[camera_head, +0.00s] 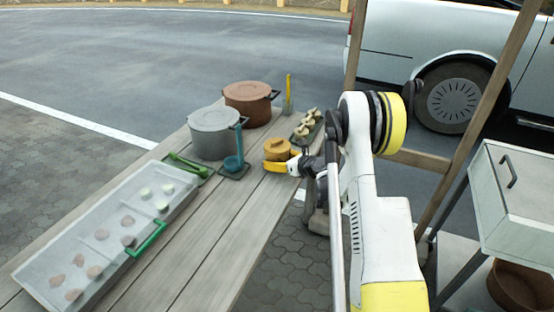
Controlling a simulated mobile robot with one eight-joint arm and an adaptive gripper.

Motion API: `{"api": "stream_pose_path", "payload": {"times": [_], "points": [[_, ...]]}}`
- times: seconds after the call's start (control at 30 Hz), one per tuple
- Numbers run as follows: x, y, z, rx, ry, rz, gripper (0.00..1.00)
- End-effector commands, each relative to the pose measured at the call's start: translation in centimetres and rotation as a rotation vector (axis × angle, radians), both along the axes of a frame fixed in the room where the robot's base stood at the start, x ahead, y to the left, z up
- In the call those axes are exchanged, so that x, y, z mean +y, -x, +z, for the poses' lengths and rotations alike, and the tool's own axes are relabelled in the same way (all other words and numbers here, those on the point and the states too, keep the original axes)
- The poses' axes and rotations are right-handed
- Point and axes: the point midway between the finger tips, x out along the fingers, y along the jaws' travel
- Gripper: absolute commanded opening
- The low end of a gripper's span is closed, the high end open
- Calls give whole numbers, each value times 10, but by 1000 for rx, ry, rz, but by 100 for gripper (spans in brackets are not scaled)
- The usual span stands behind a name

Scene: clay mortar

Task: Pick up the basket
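Nothing in view is plainly a basket. The closest is a small round orange container with a knobbed top (277,148), standing on the wooden table near its right edge. My gripper (279,167) is at the table's right edge, just in front of this container in the picture. A yellow finger part points left across the container's lower front. I cannot tell whether it touches the container. The rest of my gripper is partly hidden by my arm, and the gap between its fingers does not show.
A white cabinet (520,200) stands right, above a brown round tub (520,285).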

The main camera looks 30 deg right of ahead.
Motion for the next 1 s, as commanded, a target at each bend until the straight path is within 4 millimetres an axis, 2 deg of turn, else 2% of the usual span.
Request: {"api": "stream_pose_path", "payload": {"times": [0.37, 0.57, 0.67, 1.0], "points": [[0, 0, 3, 0, 0, 0, 32], [0, 0, 24, 0, 0, 0, 32], [0, 1, 44, 0, 0, 0, 32], [-71, 30, 90, 0, -1, -4, 32]]}}
